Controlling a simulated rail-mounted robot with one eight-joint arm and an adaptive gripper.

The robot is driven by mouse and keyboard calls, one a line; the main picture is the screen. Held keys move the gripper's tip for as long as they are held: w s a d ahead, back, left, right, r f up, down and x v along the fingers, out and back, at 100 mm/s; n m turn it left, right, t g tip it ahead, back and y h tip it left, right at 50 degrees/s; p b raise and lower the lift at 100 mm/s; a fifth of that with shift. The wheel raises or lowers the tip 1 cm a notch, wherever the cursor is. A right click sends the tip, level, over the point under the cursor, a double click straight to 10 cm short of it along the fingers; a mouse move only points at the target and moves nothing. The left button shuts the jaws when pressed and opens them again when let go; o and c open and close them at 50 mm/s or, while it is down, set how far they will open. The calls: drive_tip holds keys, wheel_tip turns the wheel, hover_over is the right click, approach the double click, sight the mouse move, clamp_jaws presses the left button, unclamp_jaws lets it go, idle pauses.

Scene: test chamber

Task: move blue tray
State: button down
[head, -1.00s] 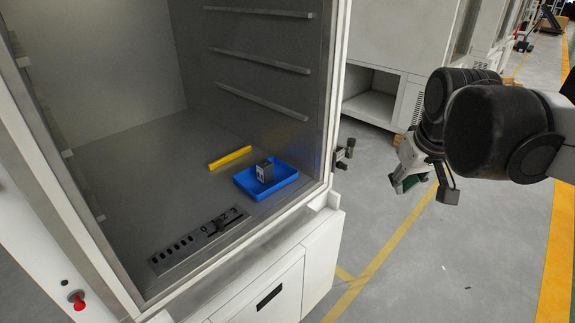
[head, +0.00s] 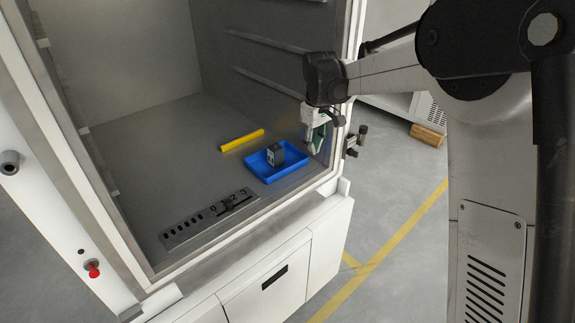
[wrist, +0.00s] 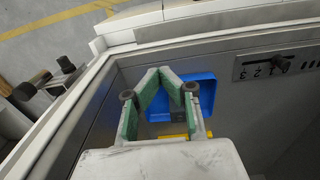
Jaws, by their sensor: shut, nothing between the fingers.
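The blue tray (head: 264,172) lies on the chamber floor near the front right edge, with a small grey block (head: 275,155) standing in it. My gripper (head: 312,150) is at the chamber's right front opening, to the right of the tray and above the floor, pointing down. In the wrist view my green-padded fingers (wrist: 172,80) come together at the tips and are shut and empty. The blue tray (wrist: 205,84) shows beyond them, partly hidden by the fingers; the block is mostly hidden there.
A yellow bar (head: 242,140) lies behind the tray. A slotted panel with a slider (head: 210,218) is set in the floor at front left. The chamber's right door frame (head: 345,110) is close to my gripper. Shelf rails (head: 285,88) line the wall. Floor left of the bar is clear.

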sight(294, 176)
drive_tip(key=shift+n, duration=0.4)
drive_tip(key=a+f, duration=0.1)
drive_tip(key=f, duration=0.3)
drive_tip(key=w+a+f, duration=0.1)
drive_tip(key=f, duration=0.7)
drive_tip(key=shift+w+a+f+p, duration=0.15)
drive_tip(key=shift+w+a+p, duration=0.2)
drive_tip(key=shift+a, duration=0.05)
drive_tip(key=shift+w+a+f, duration=0.1)
drive_tip(key=shift+w+a, duration=0.65)
drive_tip(key=shift+a, duration=0.05)
drive_tip(key=shift+w+a+p, duration=0.4)
drive_tip(key=shift+w+a, duration=0.15)
drive_tip(key=shift+a, duration=0.15)
